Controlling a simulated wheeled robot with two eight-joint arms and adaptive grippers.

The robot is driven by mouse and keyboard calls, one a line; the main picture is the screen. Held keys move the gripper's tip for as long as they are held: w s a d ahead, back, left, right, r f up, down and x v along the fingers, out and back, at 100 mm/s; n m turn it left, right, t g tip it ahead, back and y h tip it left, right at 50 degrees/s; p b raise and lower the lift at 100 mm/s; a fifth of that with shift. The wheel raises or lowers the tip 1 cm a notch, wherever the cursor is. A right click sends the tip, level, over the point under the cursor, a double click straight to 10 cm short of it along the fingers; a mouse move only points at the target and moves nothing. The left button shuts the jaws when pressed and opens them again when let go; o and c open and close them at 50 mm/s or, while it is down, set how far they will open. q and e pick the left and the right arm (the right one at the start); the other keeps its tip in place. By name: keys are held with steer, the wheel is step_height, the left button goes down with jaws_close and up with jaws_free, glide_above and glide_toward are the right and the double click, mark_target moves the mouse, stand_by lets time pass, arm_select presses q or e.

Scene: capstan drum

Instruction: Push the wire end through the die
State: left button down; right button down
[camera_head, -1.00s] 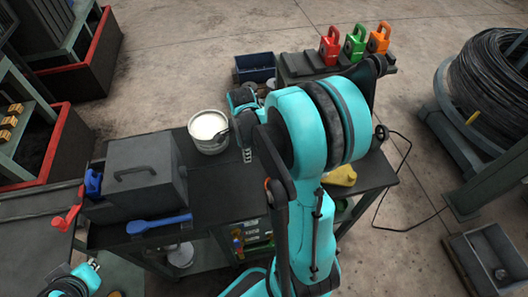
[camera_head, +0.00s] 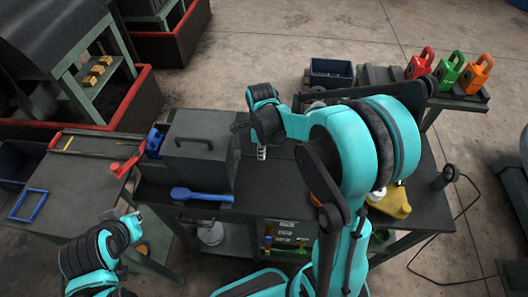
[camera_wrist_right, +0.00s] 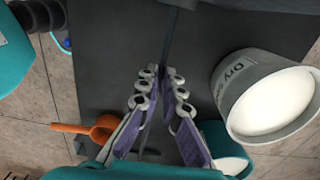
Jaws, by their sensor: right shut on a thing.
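A thin dark wire (camera_wrist_right: 171,35) runs from the top of the right wrist view down between the fingers of my right gripper (camera_wrist_right: 160,78), which are shut on it. In the head view the right gripper (camera_head: 262,152) hangs over the bench, just right of a dark box with a handle (camera_head: 203,138). The wire is too thin to make out there. I cannot make out the die or its hole; the box may house it. My left gripper (camera_head: 138,213) is at the lower left, apart from the bench, and its jaws are too small to read.
A blue tool (camera_head: 202,196) lies at the bench's front edge. A red handle (camera_head: 128,164) is on the left table. Red, green and orange padlock-shaped blocks (camera_head: 450,72) stand at the back right.

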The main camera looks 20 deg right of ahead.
steer(key=c, duration=1.7)
jaws_free()
step_height(320, 180, up, 12)
steer(key=s+a+f+n+t+b, duration=0.2)
steer(key=s+f+n+b, duration=0.4)
steer(key=n, duration=0.6)
steer(key=s+a+f+n+t+b, duration=0.2)
steer(key=s+f+n+t+b, duration=0.3)
steer(key=n, duration=0.7)
step_height(320, 180, down, 2)
steer(key=shift+s+f+b, duration=0.2)
steer(key=shift+s+b, duration=0.45)
steer(key=shift+s, duration=0.25)
